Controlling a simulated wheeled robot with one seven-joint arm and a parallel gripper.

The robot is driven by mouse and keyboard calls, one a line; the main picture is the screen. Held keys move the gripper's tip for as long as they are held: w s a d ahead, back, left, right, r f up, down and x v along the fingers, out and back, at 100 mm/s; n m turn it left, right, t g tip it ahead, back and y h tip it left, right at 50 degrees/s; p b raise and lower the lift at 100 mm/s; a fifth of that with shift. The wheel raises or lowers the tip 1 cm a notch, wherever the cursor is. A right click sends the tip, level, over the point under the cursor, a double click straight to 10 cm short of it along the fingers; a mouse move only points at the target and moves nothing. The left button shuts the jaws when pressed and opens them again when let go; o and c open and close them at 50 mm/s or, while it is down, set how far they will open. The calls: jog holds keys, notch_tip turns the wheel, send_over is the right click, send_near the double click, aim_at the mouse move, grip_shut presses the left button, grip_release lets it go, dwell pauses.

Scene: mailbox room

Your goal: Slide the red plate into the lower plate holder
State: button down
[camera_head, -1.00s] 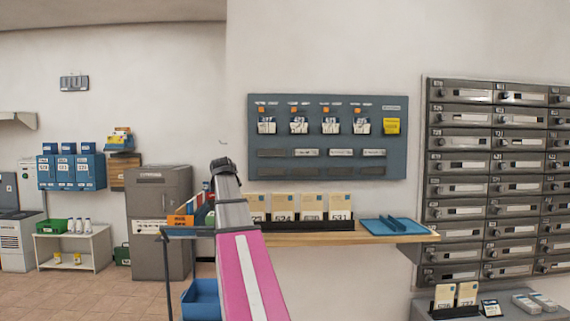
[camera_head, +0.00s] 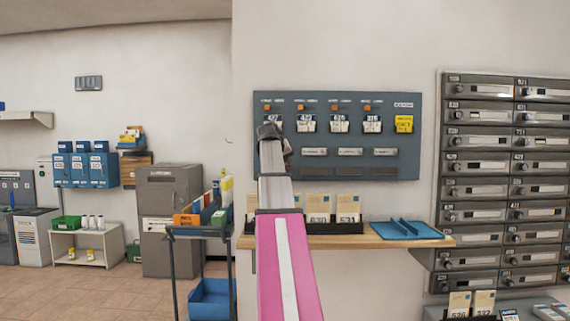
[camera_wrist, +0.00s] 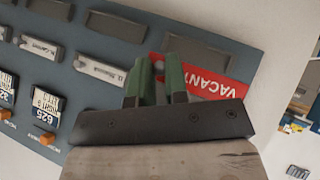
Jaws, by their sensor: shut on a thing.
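My gripper (camera_wrist: 161,80) has green fingers shut on the red plate (camera_wrist: 225,84), which reads "VACANT" and appears upside down in the wrist view. The plate sticks out to the right of the fingers, close in front of the grey board. A dark, empty lower plate holder (camera_wrist: 199,50) is just above the plate in the wrist view, partly covered by the fingers and plate. In the head view my arm covers the left column of the board (camera_head: 410,150), and the gripper and red plate are hidden. I cannot tell whether the plate touches the holder.
White name plates (camera_wrist: 101,68) fill neighbouring holders, with key tags (camera_wrist: 45,103) beyond them. Below the board, a wooden shelf (camera_head: 440,240) bears card holders and a blue tray (camera_head: 400,230). A cart (camera_head: 200,233) stands at left and grey mailboxes (camera_head: 487,170) at right.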

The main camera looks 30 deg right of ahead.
jog(key=w+d, duration=0.1)
jog(key=w, duration=0.1)
jog(key=w+d, duration=0.2)
jog(key=w, duration=0.1)
jog(key=w+d, duration=0.1)
jog(key=w, duration=0.1)
jog(key=shift+w+d+f, duration=0.2)
jog(key=shift+d+f, duration=0.05)
dwell(0.3)
jog(key=shift+f, duration=1.75)
dwell(1.8)
jog(key=c, duration=0.7)
grip_release()
jog(key=shift+o, duration=0.2)
jog(key=shift+s, duration=0.1)
